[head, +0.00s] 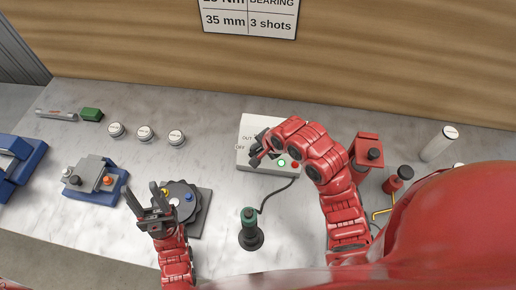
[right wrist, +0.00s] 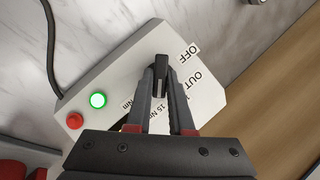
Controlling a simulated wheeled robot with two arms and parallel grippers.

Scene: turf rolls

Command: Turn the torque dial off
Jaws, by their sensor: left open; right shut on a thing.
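The white control box (head: 254,120) stands at the back of the bench and fills much of the right wrist view (right wrist: 125,65). Its torque dial has a black knob (right wrist: 161,75) beside printed labels OFF, OUT and 15 Nm. My right gripper (head: 258,153) is shut on this knob, with a fingertip on each side in the right wrist view (right wrist: 160,82). The knob's pointer setting cannot be read clearly. A green light (right wrist: 97,100) glows beside a red button (right wrist: 75,120). My left gripper (head: 143,197) is open and empty beside a dark round fixture (head: 183,203).
A white cylinder (head: 439,143) and a red block (head: 367,150) stand right.

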